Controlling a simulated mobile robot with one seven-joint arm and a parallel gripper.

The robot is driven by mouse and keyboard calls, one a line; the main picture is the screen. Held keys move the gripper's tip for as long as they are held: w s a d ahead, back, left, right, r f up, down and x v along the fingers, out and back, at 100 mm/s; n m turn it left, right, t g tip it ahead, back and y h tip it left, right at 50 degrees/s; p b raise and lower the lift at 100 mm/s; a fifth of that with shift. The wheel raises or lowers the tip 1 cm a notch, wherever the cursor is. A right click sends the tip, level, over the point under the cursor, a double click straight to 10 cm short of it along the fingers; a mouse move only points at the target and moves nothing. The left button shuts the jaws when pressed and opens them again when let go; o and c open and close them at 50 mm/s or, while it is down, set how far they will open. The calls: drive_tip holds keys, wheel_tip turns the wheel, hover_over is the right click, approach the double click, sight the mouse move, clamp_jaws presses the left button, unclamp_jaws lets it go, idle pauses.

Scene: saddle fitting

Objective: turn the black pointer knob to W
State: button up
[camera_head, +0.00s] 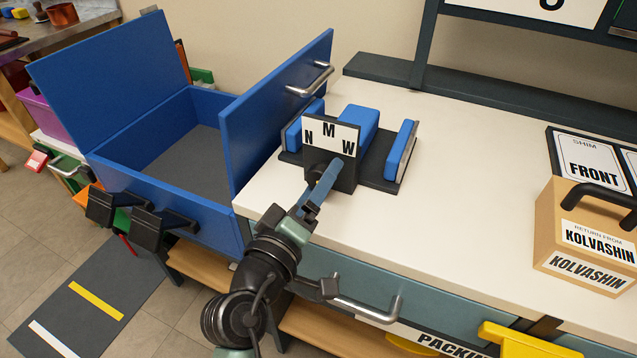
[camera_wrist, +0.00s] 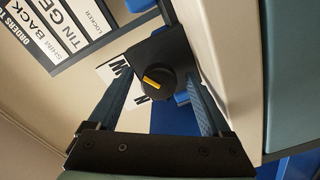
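The black pointer knob (camera_wrist: 158,82) shows in the wrist view on the face of a dark block, with a yellow pointer mark slanting toward the lettered side. I cannot tell exactly which letter the mark meets. The white letter plate (camera_head: 332,134) stands on top of the block and reads N, M, W from left to right in the head view.
The block stands on a dark base (camera_head: 378,174) with blue pads on the white worktop (camera_head: 450,160). A blue open box (camera_head: 170,215) is at left. A drawer handle (camera_head: 365,308) lies below the worktop's front edge. A tan Kolvashin box (camera_head: 587,240) stands at right.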

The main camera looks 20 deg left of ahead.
drive_tip(key=s, duration=1.3)
drive_tip(key=shift+a, duration=0.25)
drive_tip(key=shift+w+r, duration=0.1)
drive_tip(key=w+d+r+m+t, duration=0.2)
drive_tip(key=w+d+r+m, duration=0.1)
drive_tip(key=r, duration=0.5)
drive_tip(key=w+d+r+m+t, duration=0.1)
drive_tip(key=w+d+r+m, duration=0.2)
drive_tip(key=r, duration=0.5)
drive_tip(key=w+d+r+m+t, duration=0.2)
drive_tip(key=d+r+m, duration=0.15)
drive_tip(key=r, duration=0.55)
drive_tip(key=s+d+r+m+t, duration=0.15)
drive_tip(key=s+d+r, duration=0.25)
drive_tip(key=r, duration=0.4)
drive_tip(key=s+d+r+m+t, duration=0.1)
drive_tip(key=s+d+r+t, duration=0.25)
drive_tip(key=r, duration=0.45)
wheel_tip(320, 180, up, 27)
drive_tip(key=p, duration=2.8)
drive_tip(key=shift+w+a+n+g+y, duration=0.2)
drive_tip(key=shift+a+n+g+y, duration=0.1)
drive_tip(key=shift+a, duration=0.1)
